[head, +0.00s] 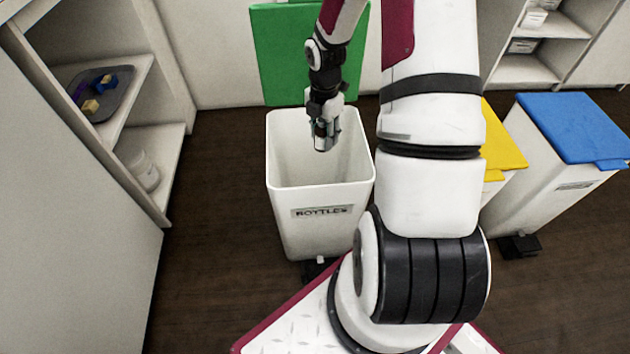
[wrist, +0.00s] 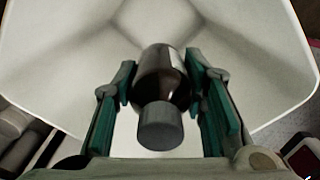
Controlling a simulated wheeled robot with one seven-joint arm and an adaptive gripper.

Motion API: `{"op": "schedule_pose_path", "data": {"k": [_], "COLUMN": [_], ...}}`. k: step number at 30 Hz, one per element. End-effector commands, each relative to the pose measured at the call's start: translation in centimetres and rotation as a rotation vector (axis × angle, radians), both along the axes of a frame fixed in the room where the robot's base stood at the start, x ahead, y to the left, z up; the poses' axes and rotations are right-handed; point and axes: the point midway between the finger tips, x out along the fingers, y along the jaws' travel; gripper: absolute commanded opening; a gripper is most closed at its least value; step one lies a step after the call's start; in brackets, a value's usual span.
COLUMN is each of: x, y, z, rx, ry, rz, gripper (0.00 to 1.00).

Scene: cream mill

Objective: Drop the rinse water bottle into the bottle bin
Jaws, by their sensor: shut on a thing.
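The bottle bin (head: 322,225) is a white bin labelled "BOTTLES" with its green lid (head: 285,55) standing open at the back. My gripper (head: 324,135) points down over the bin's open mouth in the head view. In the wrist view my gripper (wrist: 163,95) is shut on the rinse water bottle (wrist: 163,75), a dark brown bottle with a grey cap and a pale label edge. The cap faces the wrist camera. The bin's white inner walls (wrist: 60,60) surround the bottle in that view. The bottle is mostly hidden in the head view.
A bin with a yellow lid (head: 503,140) and a bin with a blue lid (head: 575,127) stand closed to the right. An open shelf (head: 120,100) at left holds a grey tray (head: 105,95) and a white container (head: 144,170). Dark floor (head: 205,200) is clear left of the bottle bin.

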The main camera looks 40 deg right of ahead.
Motion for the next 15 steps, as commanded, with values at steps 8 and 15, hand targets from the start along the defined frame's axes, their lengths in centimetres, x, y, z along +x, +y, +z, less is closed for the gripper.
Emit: {"op": "schedule_pose_path", "data": {"k": [8,15], "x": [0.00,0.00], "y": [-0.02,-0.03], "z": [-0.31,-0.30], "rx": [0.000,-0.001], "ry": [0.000,0.000], "rz": [0.000,-0.001], "gripper": [0.10,0.62]}}
